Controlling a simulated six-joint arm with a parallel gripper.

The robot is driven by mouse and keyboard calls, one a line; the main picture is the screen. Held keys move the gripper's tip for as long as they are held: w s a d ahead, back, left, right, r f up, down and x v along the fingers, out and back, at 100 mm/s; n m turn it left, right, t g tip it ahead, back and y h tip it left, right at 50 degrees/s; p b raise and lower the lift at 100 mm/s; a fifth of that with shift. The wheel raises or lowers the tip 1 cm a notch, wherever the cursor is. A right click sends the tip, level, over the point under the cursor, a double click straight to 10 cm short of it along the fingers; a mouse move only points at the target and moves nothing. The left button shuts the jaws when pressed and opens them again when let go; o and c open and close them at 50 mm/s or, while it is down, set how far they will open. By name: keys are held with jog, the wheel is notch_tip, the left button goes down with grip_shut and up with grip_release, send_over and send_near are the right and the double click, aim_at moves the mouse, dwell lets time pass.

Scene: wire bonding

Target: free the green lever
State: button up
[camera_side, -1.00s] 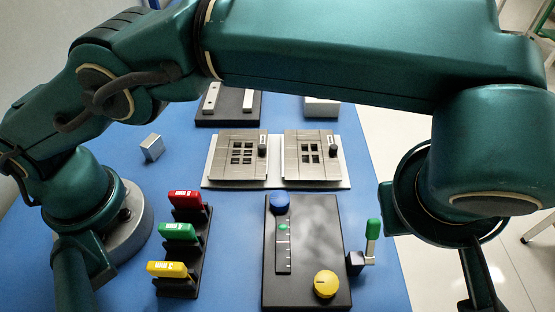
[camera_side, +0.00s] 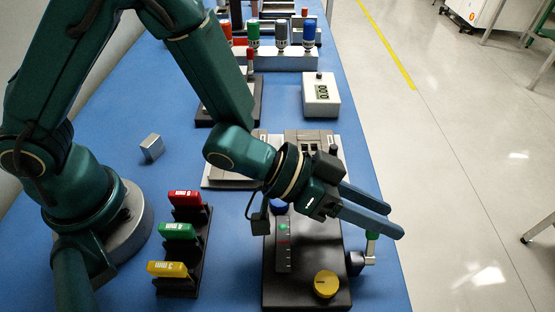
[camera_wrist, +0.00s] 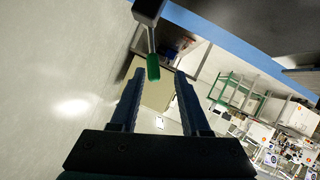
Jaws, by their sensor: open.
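The green lever (camera_side: 372,236) stands at the right side of the black control panel (camera_side: 317,250). Its upper end is partly hidden behind one finger in the side view. In the wrist view, the lever's green handle (camera_wrist: 153,67) hangs on a grey shaft from a dark mount, and its tip appears in the gap between my fingertips. My gripper (camera_side: 394,220) is open and empty, with its fingers tilted down to the right across the lever's top. The open fingers also show in the wrist view (camera_wrist: 160,76). I cannot tell whether a finger touches the lever.
The panel carries a blue knob (camera_side: 280,208), a slider (camera_side: 283,240) and a yellow knob (camera_side: 326,284). A rack with red (camera_side: 186,198), green (camera_side: 178,231) and yellow (camera_side: 168,269) blocks stands left. The table edge lies just right of the lever.

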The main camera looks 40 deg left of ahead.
aim_at(332, 238)
jog(key=shift+n+h, duration=0.6)
jog(key=shift+n, duration=0.2)
jog(key=s+a, duration=0.1)
jog(key=s, duration=0.1)
jog(key=s+a, duration=0.1)
jog(key=a, duration=0.1)
jog(key=shift+s+a+r, duration=0.3)
jog(key=shift+s+r, duration=0.05)
jog(key=shift+r, duration=0.05)
jog(key=shift+x, duration=2.5)
jog(key=shift+r, duration=0.1)
grip_shut()
